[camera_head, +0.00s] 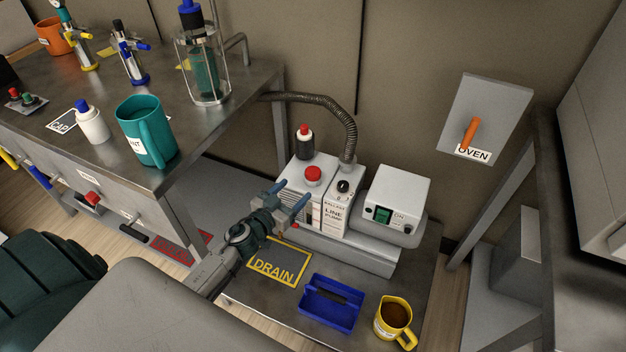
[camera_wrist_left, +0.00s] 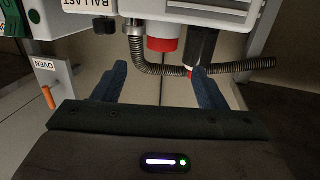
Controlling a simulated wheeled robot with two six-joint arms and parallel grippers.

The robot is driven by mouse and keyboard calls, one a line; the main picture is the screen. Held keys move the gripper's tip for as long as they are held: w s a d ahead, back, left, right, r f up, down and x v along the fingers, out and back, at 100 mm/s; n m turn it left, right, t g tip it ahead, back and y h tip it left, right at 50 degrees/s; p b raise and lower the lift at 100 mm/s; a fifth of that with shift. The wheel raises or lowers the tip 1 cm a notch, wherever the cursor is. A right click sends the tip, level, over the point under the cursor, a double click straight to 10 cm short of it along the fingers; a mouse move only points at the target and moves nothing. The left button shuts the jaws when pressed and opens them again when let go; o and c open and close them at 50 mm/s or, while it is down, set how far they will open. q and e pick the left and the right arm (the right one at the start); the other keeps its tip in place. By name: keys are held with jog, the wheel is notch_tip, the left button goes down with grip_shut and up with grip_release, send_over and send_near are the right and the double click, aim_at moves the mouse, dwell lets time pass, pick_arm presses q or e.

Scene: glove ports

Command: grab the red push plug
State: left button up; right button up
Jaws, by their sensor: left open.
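A small red spot (camera_head: 295,225), seemingly the red push plug, shows low on the front of the grey line pump (camera_head: 307,201), just below my left fingertips. My left gripper (camera_head: 291,194) is open and empty in front of the pump's face. In the left wrist view, the open fingers (camera_wrist_left: 162,78) point toward the pump, which appears upside down at the top. A larger round red cap (camera_head: 313,174) sits on top of the pump; it shows between the fingers in the wrist view (camera_wrist_left: 162,44). The small red spot cannot be made out there.
A black bottle with a red cap (camera_head: 304,142) stands on the pump, and a ribbed hose (camera_head: 340,110) rises from it. A yellow-framed DRAIN mat (camera_head: 279,262), blue tray (camera_head: 331,303) and yellow jug (camera_head: 395,321) lie in front. The bench (camera_head: 165,183) is at left.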

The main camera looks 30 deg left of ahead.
aim_at(309, 175)
pick_arm(q)
jog(key=w, duration=0.5)
jog(key=shift+w+d+f+p, duration=0.1)
jog(key=shift+d+p, duration=0.25)
jog(key=w, duration=0.2)
jog(key=w+b, duration=0.1)
jog(key=w, duration=0.2)
jog(key=shift+w+d+f, duration=0.1)
jog(key=shift+d+f, duration=0.05)
jog(key=shift+d, duration=0.05)
pick_arm(e)
jog(key=shift+w, duration=0.1)
pick_arm(q)
jog(key=c, duration=1)
jog(key=shift+c, duration=0.2)
